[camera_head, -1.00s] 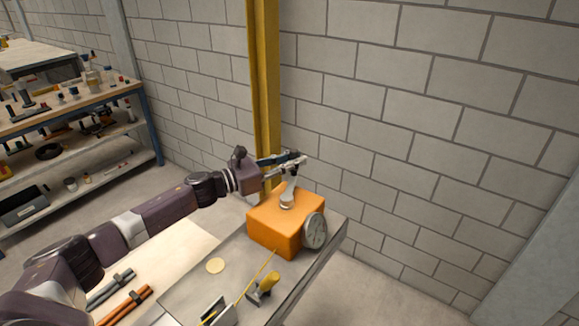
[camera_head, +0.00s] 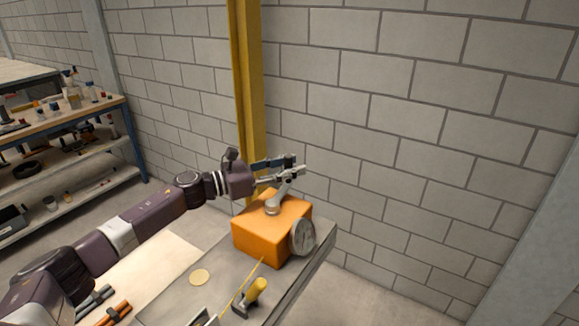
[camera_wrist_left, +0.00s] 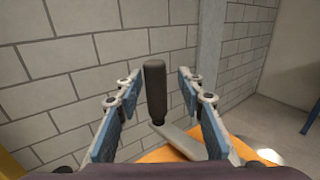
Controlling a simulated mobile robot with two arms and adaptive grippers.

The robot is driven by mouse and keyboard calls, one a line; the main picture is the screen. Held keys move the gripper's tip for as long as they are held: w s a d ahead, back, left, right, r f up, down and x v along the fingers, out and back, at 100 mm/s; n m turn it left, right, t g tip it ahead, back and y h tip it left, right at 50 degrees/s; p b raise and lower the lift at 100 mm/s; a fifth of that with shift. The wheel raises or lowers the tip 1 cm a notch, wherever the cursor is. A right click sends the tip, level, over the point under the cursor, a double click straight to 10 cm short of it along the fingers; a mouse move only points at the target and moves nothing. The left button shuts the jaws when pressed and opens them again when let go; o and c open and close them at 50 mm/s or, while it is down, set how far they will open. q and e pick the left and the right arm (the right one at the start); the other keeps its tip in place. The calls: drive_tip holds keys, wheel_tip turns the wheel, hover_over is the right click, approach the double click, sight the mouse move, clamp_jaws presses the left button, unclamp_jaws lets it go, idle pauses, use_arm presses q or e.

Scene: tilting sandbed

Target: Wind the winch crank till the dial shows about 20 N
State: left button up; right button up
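The orange winch box (camera_head: 262,238) sits on the grey bench in the head view. Its silver crank arm (camera_head: 280,196) rises from the hub on top and slants up to the right. The round grey dial (camera_head: 303,237) is on the box's right side; its reading is too small to tell. My left gripper (camera_head: 298,168) is above the box at the crank's outer end. In the left wrist view, the black crank handle (camera_wrist_left: 155,92) stands upright between the spread fingers of my left gripper (camera_wrist_left: 157,90), with gaps on both sides. My right gripper is not in view.
A yellow post (camera_head: 247,100) stands behind the winch, before a block wall. A yellow-handled tool (camera_head: 256,292), a taut yellow line (camera_head: 240,285) and a pale disc (camera_head: 199,278) are on the bench. A shelf (camera_head: 70,150) stands at left.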

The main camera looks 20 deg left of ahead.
use_arm(q)
drive_tip(key=shift+s+a+f, duration=0.1)
drive_tip(key=shift+s+a, duration=0.3)
drive_tip(key=shift+a, duration=0.2)
drive_tip(key=v, duration=1)
drive_tip(key=shift+s, duration=0.35)
drive_tip(key=shift+a+r, duration=0.1)
drive_tip(key=shift+r, duration=0.1)
